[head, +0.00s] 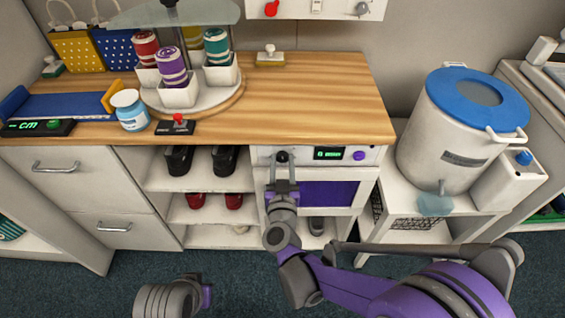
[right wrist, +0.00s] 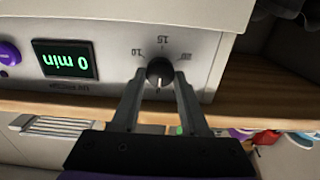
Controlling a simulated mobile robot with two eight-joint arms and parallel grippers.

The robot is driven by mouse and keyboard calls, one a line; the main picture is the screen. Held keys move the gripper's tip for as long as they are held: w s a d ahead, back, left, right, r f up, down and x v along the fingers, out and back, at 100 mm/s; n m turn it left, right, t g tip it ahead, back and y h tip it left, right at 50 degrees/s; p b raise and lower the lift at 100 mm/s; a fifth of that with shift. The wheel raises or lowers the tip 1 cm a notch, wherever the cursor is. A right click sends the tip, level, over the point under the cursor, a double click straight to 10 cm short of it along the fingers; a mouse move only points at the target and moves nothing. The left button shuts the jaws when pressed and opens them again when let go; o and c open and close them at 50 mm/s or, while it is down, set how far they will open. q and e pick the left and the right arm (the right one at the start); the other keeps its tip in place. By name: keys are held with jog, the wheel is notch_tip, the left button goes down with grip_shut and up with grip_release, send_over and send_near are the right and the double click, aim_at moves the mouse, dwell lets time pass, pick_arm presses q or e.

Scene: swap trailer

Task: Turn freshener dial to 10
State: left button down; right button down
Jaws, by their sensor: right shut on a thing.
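The freshener unit (head: 371,154) is a white box at the right end of the wooden counter, with a purple panel below. Its black dial (head: 282,156) is on the front, left of a green display (head: 328,154). In the right wrist view the dial (right wrist: 160,72) has printed marks around it, and its white pointer points down in that picture. The display (right wrist: 64,59) there appears upside down and reads 0 min. My right gripper (head: 283,174) is shut on the dial, one finger on each side. Part of my left arm shows at the bottom; its fingers are unclear.
A purple knob (head: 358,156) is right of the display. A carousel with cups (head: 190,95) and a small box with a red lever (head: 178,124) stand on the counter. A white bin with a blue lid (head: 455,135) stands right. Open shelves with shoes (head: 208,160) are left.

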jog(key=shift+m, duration=0.3)
jog(key=m, duration=0.5)
jog(key=shift+d, duration=0.1)
jog(key=m, duration=0.6)
jog(key=shift+f+m, duration=0.15)
jog(key=shift+m, duration=0.15)
jog(key=m, duration=0.6)
jog(key=shift+d+f, duration=0.1)
jog(key=m, duration=0.5)
jog(key=shift+m, duration=0.3)
jog(key=shift+c, duration=2.1)
grip_release()
